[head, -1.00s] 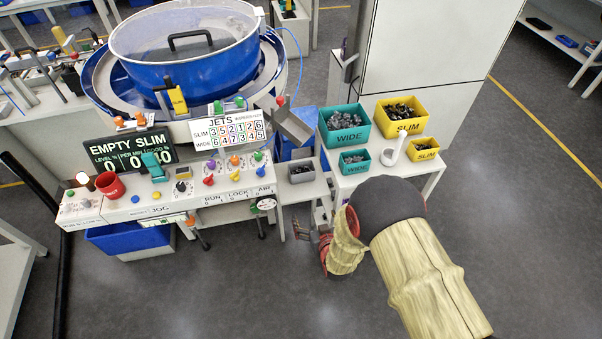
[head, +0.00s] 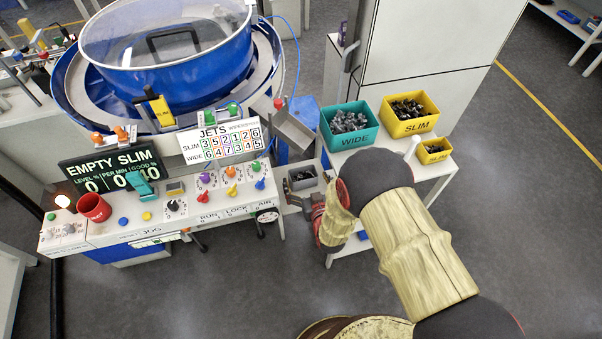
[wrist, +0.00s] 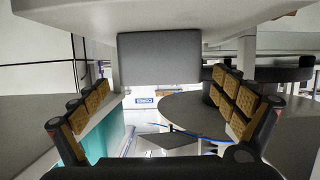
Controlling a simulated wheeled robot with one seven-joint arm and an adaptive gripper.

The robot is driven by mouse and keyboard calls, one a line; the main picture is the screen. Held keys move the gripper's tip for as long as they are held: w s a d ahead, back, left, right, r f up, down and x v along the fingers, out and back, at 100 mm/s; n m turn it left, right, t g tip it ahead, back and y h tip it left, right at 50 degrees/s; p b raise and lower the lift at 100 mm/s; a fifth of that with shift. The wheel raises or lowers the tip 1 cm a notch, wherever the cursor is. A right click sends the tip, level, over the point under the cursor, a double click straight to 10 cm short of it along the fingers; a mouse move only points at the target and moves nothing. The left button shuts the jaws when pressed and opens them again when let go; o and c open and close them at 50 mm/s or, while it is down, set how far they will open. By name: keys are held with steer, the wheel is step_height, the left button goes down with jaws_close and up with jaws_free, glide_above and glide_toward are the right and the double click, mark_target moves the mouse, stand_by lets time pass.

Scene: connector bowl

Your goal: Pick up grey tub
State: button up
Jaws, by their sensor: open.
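The small grey tub (head: 301,179) with dark parts in it stands on the low shelf below the metal chute, in the head view. My gripper (head: 300,203) is just in front of the tub, low, partly hidden by my own wrist. In the wrist view the grey tub (wrist: 160,58) appears upside down, straight ahead, with its plain side facing me. My gripper's open padded fingers (wrist: 161,84) are spread to the left and right of it. A gap shows between the tub and each finger. I cannot tell how far the fingertips reach along its sides.
The teal WIDE bin (head: 349,126) and yellow SLIM bins (head: 410,126) stand on a white table to the right, close to my arm. The metal chute (head: 294,132) hangs above the tub. The control panel (head: 160,212) is to the left. The floor in front is clear.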

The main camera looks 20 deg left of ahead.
mark_target(301, 169)
steer(key=b+x, duration=0.2)
steer(key=x, duration=0.5)
steer(key=shift+w+a+r, duration=0.1)
steer(key=shift+w+a, duration=0.05)
steer(key=shift+w, duration=0.05)
steer(key=c, duration=1.3)
